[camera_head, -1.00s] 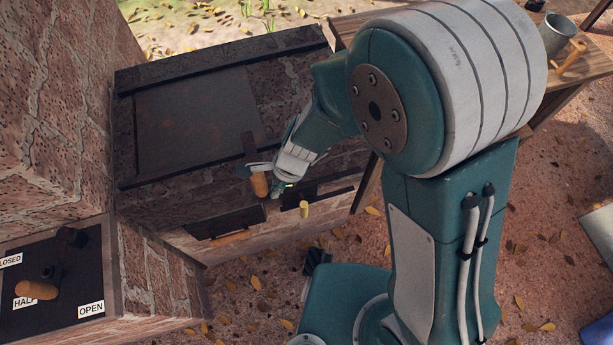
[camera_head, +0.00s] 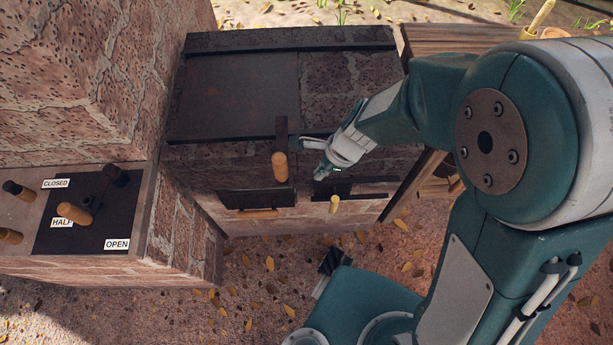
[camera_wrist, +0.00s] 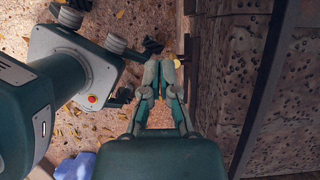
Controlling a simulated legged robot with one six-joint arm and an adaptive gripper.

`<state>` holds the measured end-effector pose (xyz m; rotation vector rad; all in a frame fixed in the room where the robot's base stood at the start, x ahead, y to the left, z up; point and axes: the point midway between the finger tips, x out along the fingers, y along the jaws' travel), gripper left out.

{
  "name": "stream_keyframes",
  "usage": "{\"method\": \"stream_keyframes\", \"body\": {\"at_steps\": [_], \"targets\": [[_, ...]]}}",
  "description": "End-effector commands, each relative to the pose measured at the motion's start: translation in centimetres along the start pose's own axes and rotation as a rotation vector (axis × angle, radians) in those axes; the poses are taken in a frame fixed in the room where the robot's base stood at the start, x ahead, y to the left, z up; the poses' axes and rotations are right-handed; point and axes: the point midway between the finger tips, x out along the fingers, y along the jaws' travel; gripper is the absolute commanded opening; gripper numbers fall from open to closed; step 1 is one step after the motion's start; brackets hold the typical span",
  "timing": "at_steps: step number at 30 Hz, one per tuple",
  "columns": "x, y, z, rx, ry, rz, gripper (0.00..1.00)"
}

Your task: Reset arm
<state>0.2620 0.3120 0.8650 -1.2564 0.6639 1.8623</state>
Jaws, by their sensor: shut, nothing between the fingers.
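My gripper (camera_head: 322,173) is in front of the brick stove, just right of a wooden handle (camera_head: 280,166) on a dark lever and apart from it. It also shows in the wrist view (camera_wrist: 160,68), with its two fingers drawn together and nothing between them. My teal arm reaches in from the right, with its elbow bent high. A small wooden knob (camera_head: 334,204) is below the gripper in the head view.
The brick stove (camera_head: 350,90) has a dark metal plate (camera_head: 242,98) on top and dark front doors. A lever panel (camera_head: 60,240) labelled CLOSED, HALF and OPEN stands at left. A wooden table (camera_head: 450,40) is behind my arm. Leafy ground lies in front.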

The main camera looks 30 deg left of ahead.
Motion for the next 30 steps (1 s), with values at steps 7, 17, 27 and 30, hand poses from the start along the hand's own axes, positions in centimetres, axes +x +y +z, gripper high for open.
{"method": "stream_keyframes", "body": {"at_steps": [7, 17, 27, 30], "targets": [[-4.8, -0.2, 0.2, 0.0, 0.002, -0.002, 0.0], [-6.9, 0.0, 0.0, 0.0, 0.001, 0.002, 0.0], [-12.4, 0.7, -2.8, -0.174, 0.059, -0.095, 0.0], [-16.1, 2.0, -4.8, -0.305, 0.121, -0.148, 0.0]]}}
